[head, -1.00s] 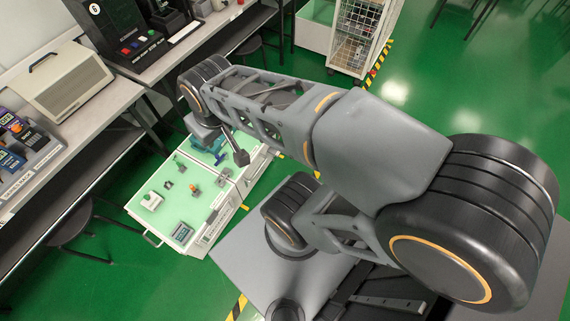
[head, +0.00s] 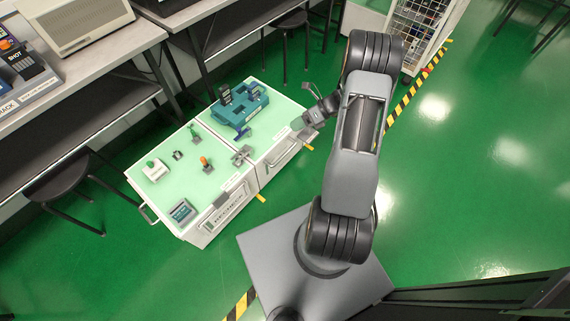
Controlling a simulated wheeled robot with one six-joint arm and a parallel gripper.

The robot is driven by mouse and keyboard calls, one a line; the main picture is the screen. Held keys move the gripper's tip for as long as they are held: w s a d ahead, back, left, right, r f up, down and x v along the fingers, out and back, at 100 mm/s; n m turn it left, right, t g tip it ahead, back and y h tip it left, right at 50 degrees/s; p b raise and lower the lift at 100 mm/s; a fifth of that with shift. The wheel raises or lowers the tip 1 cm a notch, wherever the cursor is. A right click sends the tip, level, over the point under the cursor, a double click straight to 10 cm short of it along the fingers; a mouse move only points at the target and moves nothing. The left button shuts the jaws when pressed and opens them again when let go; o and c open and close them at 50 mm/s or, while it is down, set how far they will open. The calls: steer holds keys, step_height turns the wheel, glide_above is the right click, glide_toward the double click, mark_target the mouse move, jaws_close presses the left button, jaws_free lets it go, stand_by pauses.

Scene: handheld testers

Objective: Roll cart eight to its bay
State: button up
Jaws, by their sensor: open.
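Two low white carts with mint-green tops stand side by side on the green floor. The left cart (head: 212,180) has a bar handle (head: 147,213) at its left end and a lettered plate on its front. The right cart (head: 285,112) has a front handle (head: 286,152). I cannot read an eight on either cart. My gripper (head: 304,107) is open, over the right end of the right cart's top; its fingers are small and partly unclear, and I see no contact with a handle.
A teal fixture (head: 240,108) and several small parts lie on the cart tops. Benches with testers and stools (head: 66,178) line the left. A white wire-sided cart (head: 420,32) stands at the back right beside yellow-black floor tape (head: 410,90). Open green floor lies right.

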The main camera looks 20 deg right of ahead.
steer(key=d+f+m+t+y+b, duration=0.1)
steer(key=d+f+m+t+b, duration=0.25)
steer(key=f+m, duration=0.65)
steer(key=m+t+b, duration=0.4)
steer(key=m, duration=0.1)
glide_toward(285, 153)
steer(key=b+x, duration=0.1)
steer(key=x, duration=0.2)
steer(key=b+x, duration=0.1)
steer(key=x, duration=0.3)
steer(key=b+x, duration=0.1)
steer(key=x, duration=0.2)
steer(key=shift+a+f, duration=0.1)
steer(key=shift+f, duration=0.3)
jaws_close()
